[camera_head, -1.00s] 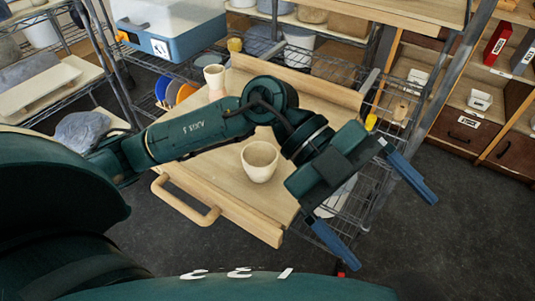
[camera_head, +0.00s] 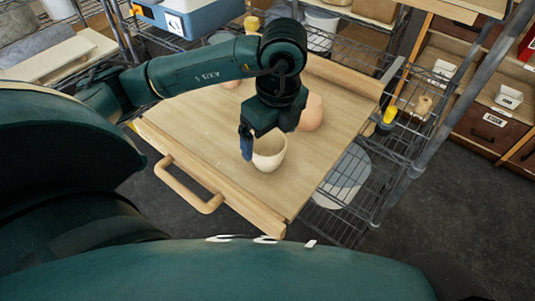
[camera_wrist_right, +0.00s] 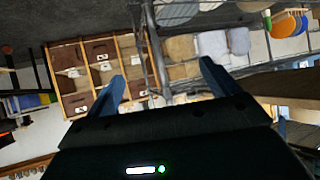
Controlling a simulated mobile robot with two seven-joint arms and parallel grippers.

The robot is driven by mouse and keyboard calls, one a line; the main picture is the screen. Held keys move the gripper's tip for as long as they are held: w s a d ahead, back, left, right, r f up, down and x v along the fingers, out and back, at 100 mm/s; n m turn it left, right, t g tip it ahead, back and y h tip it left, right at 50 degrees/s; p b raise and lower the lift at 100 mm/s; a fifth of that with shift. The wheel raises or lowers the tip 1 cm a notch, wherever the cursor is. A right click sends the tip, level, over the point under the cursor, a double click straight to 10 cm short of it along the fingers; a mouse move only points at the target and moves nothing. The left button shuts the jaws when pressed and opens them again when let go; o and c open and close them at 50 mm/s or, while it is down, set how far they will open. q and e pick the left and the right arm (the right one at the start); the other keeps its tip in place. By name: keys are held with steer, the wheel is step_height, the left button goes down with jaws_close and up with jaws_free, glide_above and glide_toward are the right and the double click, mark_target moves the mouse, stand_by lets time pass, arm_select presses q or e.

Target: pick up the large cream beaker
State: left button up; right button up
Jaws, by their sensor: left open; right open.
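The large cream beaker (camera_head: 271,160) stands upright on the wooden tray (camera_head: 190,137), its upper part partly covered by my left gripper. My left gripper (camera_head: 252,148) points down over the beaker. One blue finger shows at the beaker's left side; the other finger is hidden, and I cannot tell whether the visible finger touches the wall. The left gripper is open. My right gripper (camera_wrist_right: 163,88) shows in the right wrist view with its two blue fingers wide apart and nothing between them.
A rounded pinkish-tan vessel (camera_head: 311,113) stands just behind the beaker, partly hidden by my left gripper. Another pinkish thing (camera_head: 231,84) shows below my left arm. The tray has a handle (camera_head: 187,184) at the front. A wire shelf (camera_head: 372,165) lies to the right.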

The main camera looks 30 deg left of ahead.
mark_target(268, 150)
arm_select(q)
steer(key=shift+w+a+f+p, duration=0.1)
steer(key=shift+a+f+p, duration=0.1)
steer(key=shift+f, duration=0.8)
steer(key=shift+w+a+f+p, duration=0.1)
steer(key=shift+a+f, duration=0.1)
steer(key=shift+f, duration=0.75)
steer(key=shift+w+a+f+p, duration=0.1)
steer(key=shift+a+f+p, duration=0.1)
steer(key=shift+f, duration=0.8)
steer(key=shift+s, duration=0.1)
steer(key=shift+c, duration=0.4)
steer(key=c, duration=1)
